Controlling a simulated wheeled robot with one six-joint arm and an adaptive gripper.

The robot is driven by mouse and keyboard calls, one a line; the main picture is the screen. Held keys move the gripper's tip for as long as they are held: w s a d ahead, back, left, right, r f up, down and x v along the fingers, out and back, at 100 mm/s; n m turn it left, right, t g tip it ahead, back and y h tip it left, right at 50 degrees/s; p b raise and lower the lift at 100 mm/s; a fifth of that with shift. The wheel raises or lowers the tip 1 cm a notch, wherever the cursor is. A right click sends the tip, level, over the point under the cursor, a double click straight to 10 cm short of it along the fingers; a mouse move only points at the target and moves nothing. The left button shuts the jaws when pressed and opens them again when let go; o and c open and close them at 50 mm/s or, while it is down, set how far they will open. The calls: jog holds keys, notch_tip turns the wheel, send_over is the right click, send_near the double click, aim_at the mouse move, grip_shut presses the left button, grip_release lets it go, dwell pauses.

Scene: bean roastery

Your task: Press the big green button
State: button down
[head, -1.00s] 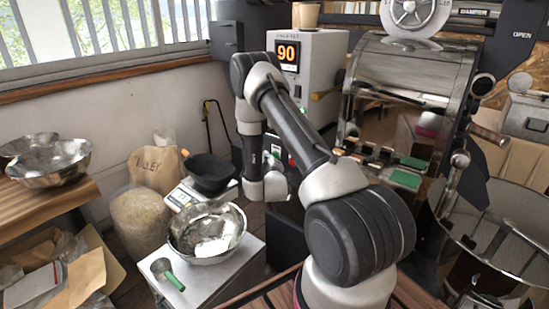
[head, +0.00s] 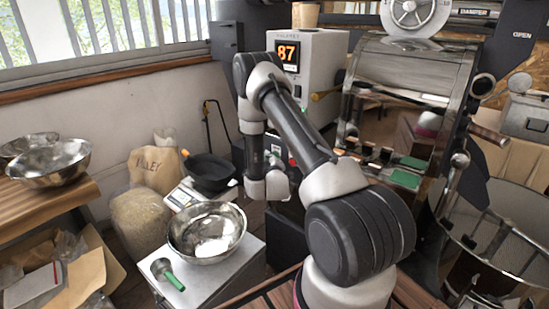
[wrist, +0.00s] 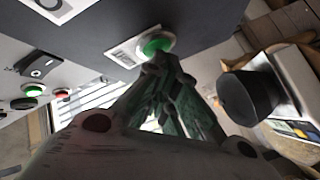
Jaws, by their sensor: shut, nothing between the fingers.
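The big green button (wrist: 157,43) shows in the wrist view, beside a white label on the underside of a dark panel as it appears there. My gripper (wrist: 162,62) is shut and empty, its fingertips right at the button's lower edge and covering part of it. I cannot tell whether they touch or press it.
A smaller green button (wrist: 33,90), a red button (wrist: 61,93) and a black switch (wrist: 39,66) sit on a pale panel to the left. The display (head: 288,53) reads 87. A black pan (head: 208,173) and a metal bowl (head: 206,232) stand left of my arm.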

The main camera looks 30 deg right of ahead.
jog(key=shift+s+a, duration=0.3)
jog(key=shift+a, duration=0.45)
jog(key=shift+s+a, duration=0.3)
jog(key=shift+a, duration=0.5)
jog(key=shift+s+a, duration=0.25)
jog(key=shift+a, duration=0.5)
jog(key=shift+s+a, duration=0.3)
jog(key=shift+a, duration=0.5)
